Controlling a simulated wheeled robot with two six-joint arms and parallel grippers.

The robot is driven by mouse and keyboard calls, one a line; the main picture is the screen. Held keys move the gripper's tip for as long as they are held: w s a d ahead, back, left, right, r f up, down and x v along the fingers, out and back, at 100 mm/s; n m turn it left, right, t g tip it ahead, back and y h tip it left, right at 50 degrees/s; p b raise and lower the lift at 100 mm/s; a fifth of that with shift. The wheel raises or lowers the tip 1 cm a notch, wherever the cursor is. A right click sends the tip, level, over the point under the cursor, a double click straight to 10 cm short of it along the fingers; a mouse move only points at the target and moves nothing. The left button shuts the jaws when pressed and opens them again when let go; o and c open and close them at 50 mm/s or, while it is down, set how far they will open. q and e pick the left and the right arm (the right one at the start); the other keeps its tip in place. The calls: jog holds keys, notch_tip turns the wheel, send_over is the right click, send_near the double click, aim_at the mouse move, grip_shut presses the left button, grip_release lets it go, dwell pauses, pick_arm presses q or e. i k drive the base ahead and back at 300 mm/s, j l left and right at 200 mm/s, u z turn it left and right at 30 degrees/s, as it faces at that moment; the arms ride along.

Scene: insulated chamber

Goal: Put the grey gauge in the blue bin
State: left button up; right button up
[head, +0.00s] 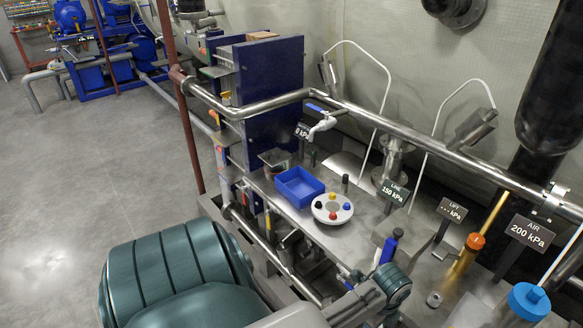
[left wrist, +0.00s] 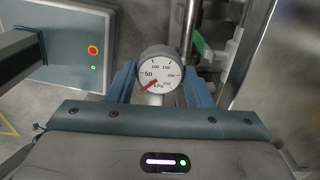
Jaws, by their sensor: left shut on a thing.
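The grey gauge (left wrist: 160,66), with a round white kPa dial and a red needle, sits between the blue fingers of my left gripper (left wrist: 158,78) in the left wrist view. The fingers are shut on it, with the dial facing the wrist camera. In the head view I cannot make out the gauge; my left arm comes in along the bottom. The blue bin (head: 299,187) is a shallow open tray on the metal bench, beyond my arm, and its visible inside looks empty. My right gripper is in neither view.
A white round plate with coloured knobs (head: 332,208) stands right beside the bin. A steel rail (head: 400,120) runs above the bench. A tall dark blue panel (head: 270,95) rises behind the bin.

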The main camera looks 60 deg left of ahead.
aim_at(296, 187)
jog(key=u, duration=1.5)
jog(key=i+l+u, duration=0.1)
jog(key=l, duration=0.2)
jog(key=i+l+u, duration=0.1)
jog(key=l, duration=0.25)
jog(key=k+j, duration=0.1)
jog(key=j, duration=0.5)
jog(key=k, duration=0.05)
